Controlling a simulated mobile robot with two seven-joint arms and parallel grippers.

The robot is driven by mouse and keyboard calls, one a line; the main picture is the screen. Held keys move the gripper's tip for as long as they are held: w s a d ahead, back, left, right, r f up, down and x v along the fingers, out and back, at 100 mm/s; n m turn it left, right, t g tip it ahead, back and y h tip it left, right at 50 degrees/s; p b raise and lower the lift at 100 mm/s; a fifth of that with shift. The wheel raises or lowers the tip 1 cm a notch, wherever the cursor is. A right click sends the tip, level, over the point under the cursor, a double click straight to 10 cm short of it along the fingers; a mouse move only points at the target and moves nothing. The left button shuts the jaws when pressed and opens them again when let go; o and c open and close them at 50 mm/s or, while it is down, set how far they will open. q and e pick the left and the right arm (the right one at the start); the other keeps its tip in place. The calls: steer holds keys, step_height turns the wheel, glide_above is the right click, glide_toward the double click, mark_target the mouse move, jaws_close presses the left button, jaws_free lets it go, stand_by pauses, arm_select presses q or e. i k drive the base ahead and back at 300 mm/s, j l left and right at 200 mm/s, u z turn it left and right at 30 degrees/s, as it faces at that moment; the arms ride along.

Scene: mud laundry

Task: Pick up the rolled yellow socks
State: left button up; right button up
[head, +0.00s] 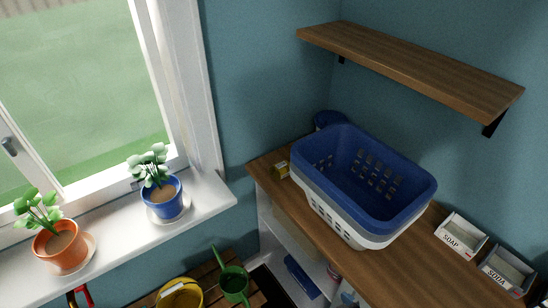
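Neither of my grippers is in the head view.
The wooden counter (375,272) also holds a soap box (461,233), a soda box (507,268) and a dark blue object behind the baskets. A shelf (410,68) hangs above. Potted plants stand on the windowsill (115,245). A yellow bucket (180,294) and green watering can (234,284) stand below.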

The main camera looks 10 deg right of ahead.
mark_target(279, 170)
steer(key=j, duration=0.8)
steer(key=z, duration=0.4)
steer(key=j+z, duration=0.1)
steer(key=z, duration=0.7)
steer(key=j+z, duration=0.1)
steer(key=z, duration=0.3)
steer(key=k, duration=0.05)
